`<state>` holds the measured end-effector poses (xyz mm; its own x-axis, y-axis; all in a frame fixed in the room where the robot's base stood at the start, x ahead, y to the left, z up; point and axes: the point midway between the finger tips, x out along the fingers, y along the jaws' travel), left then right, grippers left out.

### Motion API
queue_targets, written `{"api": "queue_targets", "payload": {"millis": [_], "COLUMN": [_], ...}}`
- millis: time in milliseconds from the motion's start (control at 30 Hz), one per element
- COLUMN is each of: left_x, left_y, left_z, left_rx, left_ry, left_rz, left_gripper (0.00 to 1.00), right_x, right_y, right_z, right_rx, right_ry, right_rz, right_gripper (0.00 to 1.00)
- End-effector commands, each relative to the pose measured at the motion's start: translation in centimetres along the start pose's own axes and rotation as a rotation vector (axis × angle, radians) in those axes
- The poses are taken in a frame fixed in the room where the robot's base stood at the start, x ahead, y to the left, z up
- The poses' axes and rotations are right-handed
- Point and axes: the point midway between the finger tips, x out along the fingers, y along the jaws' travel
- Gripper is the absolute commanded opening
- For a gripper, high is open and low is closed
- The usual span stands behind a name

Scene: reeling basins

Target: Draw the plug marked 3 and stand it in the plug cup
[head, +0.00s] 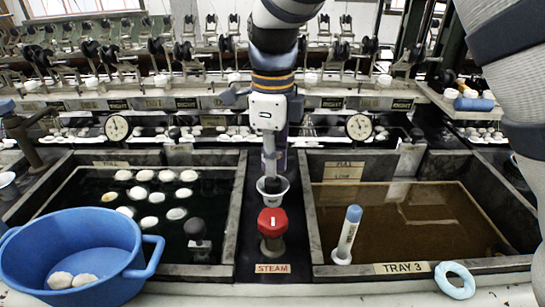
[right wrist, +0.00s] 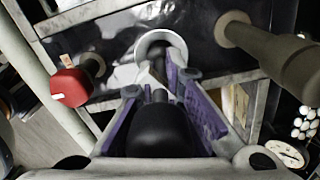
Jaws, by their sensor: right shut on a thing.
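My right gripper (head: 270,168) comes down from the top centre over the divider between the basins. In the right wrist view its purple fingers (right wrist: 172,98) are shut on a plug with a black knob (right wrist: 163,130). The plug's number is hidden. Its lower end points at the plug cup (head: 272,189), a white cup that also shows in the wrist view (right wrist: 178,41). I cannot tell whether the plug's tip is inside the cup or just above it. The right basin, labelled TRAY 3 (head: 403,268), holds brown water. My left gripper is out of view.
A red-topped steam valve (head: 272,222) stands just in front of the cup. A blue-capped stick (head: 349,230) stands at the right basin's front. A blue tub (head: 70,238) is at front left.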

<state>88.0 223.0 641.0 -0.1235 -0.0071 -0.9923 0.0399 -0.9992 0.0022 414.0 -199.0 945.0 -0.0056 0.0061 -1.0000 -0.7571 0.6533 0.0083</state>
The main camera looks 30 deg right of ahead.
Motion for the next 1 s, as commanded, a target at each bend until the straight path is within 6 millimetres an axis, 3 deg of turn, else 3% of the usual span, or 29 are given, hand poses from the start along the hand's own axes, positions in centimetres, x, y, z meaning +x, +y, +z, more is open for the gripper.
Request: {"api": "queue_targets", "payload": {"millis": [567,700,1000], "left_x": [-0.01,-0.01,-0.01], "left_y": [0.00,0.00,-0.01], "left_z": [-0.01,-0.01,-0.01], "left_rx": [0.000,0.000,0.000], "left_ry": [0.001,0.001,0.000], "left_rz": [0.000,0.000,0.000], "left_gripper": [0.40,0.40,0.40], "right_x": [0.84,0.86,0.77], "right_y": [-0.01,-0.02,-0.02], "right_z": [0.00,0.01,0.01], "right_rx": [0.000,0.000,0.000], "right_ry": [-0.001,-0.001,-0.001], "right_rz": [-0.001,-0.001,-0.001], "right_gripper": [0.00,0.33,0.33]}}
